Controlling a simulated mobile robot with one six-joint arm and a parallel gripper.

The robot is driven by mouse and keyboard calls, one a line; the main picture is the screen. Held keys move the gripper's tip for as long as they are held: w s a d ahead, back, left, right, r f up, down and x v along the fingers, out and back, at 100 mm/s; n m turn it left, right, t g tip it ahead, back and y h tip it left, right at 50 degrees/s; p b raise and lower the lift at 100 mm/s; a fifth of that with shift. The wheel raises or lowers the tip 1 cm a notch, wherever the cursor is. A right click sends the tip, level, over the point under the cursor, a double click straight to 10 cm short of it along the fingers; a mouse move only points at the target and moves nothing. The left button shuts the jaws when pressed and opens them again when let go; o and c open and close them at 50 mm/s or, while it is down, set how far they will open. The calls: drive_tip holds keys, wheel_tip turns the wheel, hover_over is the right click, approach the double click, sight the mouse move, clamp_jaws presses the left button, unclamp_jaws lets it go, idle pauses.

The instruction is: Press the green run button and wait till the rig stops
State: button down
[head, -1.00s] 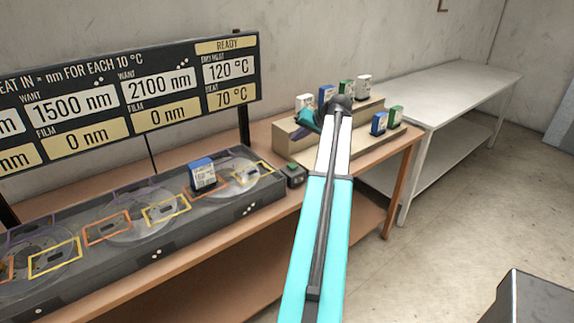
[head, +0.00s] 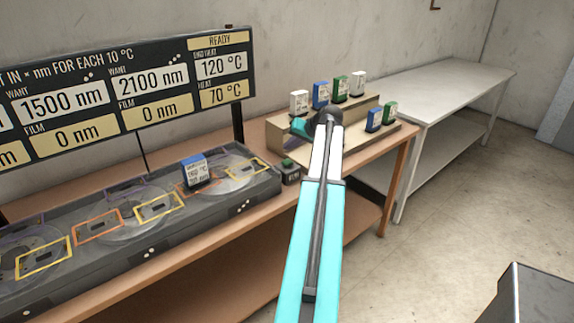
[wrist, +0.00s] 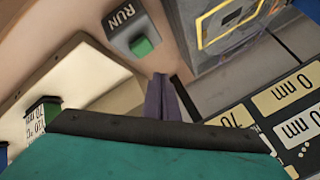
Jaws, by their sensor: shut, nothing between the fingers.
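The green run button (head: 287,162) sits on a small dark box (head: 291,175) at the right end of the rig. In the wrist view the green button (wrist: 142,46) shows on its box, with the word RUN beside it. My gripper (wrist: 157,78) is shut and empty, its purple fingers apart from the button and just below it in that picture.
A blue-topped block (head: 194,171) stands on the rig. Several white, blue and green blocks stand on a stepped wooden stand (head: 378,140) at the right, close behind my arm. A pale table (head: 450,88) stands farther right. Open floor lies to the right.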

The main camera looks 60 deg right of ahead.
sight(290, 162)
drive_tip(key=shift+f+b, duration=0.75)
drive_tip(key=shift+f, duration=0.95)
drive_tip(key=shift+f, duration=0.2)
idle(0.8)
drive_tip(key=shift+f, duration=0.25)
drive_tip(key=shift+f+b, duration=0.55)
drive_tip(key=shift+b, duration=0.05)
idle(1.2)
drive_tip(key=shift+r, duration=0.1)
idle(0.3)
drive_tip(key=shift+r+p, duration=0.5)
drive_tip(key=shift+r, duration=0.4)
drive_tip(key=shift+r+p, duration=1.15)
drive_tip(key=shift+r, duration=1.35)
